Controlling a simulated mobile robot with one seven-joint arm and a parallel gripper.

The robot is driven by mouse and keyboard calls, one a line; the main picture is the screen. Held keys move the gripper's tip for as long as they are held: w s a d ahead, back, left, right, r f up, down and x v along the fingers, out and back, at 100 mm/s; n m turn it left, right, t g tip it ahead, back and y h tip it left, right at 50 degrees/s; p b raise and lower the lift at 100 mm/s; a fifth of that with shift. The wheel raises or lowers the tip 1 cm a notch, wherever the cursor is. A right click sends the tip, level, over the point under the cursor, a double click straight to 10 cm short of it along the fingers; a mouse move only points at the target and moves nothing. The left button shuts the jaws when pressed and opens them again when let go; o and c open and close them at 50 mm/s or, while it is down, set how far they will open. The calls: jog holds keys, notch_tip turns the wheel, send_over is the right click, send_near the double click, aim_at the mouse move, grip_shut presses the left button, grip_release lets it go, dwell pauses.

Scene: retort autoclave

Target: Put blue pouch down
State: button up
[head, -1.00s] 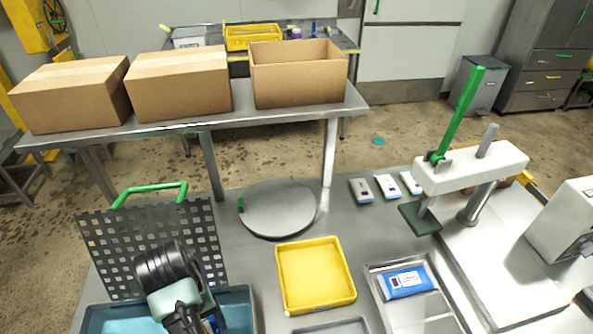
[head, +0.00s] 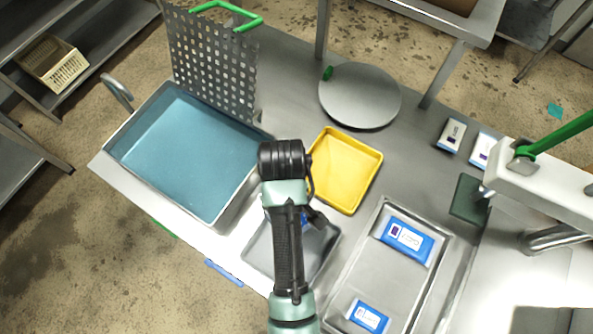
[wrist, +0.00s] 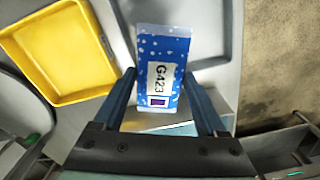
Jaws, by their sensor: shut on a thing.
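A blue pouch (wrist: 163,68) with white specks and a white label reading G423 sits between the fingers of my gripper (wrist: 160,82) in the wrist view. My gripper is shut on it. In the head view my arm hides most of this pouch, and a little blue (head: 306,218) shows beside the wrist, over the small grey tray (head: 262,248). I cannot tell whether the pouch touches that tray. Another blue and white pouch (head: 407,238) lies at the far end of the long metal tray (head: 388,262), and one more (head: 369,316) lies at its near end.
The yellow tray (head: 345,170) is empty, behind the grey tray. The basin of blue water (head: 190,150) is at left, with a perforated plate (head: 215,65) behind it. A round plate (head: 360,95) is bare. A press with a green lever (head: 560,135) stands at right.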

jog(key=s+n, duration=0.2)
jog(key=s, duration=0.1)
jog(key=s+n+p, duration=0.1)
jog(key=s, duration=0.1)
jog(key=shift+s+d+n, duration=0.1)
jog(key=shift+d+n, duration=0.2)
jog(key=f, duration=0.5)
jog(key=shift+s, duration=0.2)
jog(key=shift+f+p, duration=0.35)
jog(key=shift+f, duration=2.1)
jog(key=shift+f, duration=0.15)
jog(key=o, duration=1.4)
jog(key=shift+c, duration=0.2)
